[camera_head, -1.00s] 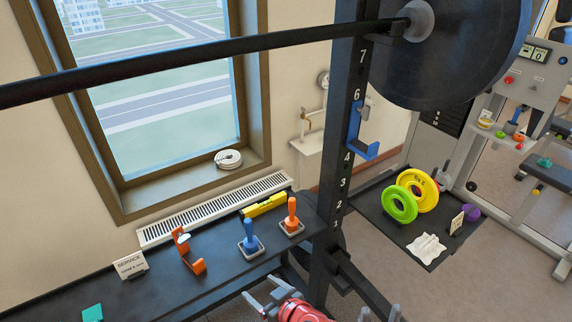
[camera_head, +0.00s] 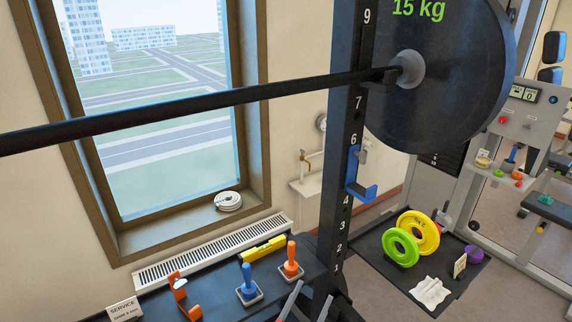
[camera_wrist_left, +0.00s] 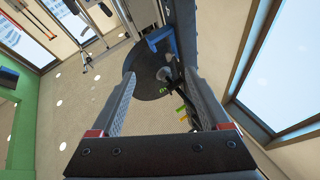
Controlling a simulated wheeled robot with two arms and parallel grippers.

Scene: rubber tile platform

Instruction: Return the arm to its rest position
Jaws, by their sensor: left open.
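My left gripper (camera_head: 308,300) shows at the bottom edge of the head view as two grey fingertips, set apart. In the left wrist view the same gripper (camera_wrist_left: 158,76) has its two grey ribbed fingers spread wide with nothing between them that it holds. Its arm is below the head picture and hidden. My right gripper is in neither view now.
A black rack post (camera_head: 343,170) with a blue hook (camera_head: 360,180) stands near the left gripper. A barbell bar (camera_head: 200,110) crosses above. The dark bench holds a blue-handled tool (camera_head: 247,280) and an orange-handled one (camera_head: 291,262). A tray (camera_head: 385,268) carries ring plates (camera_head: 418,234).

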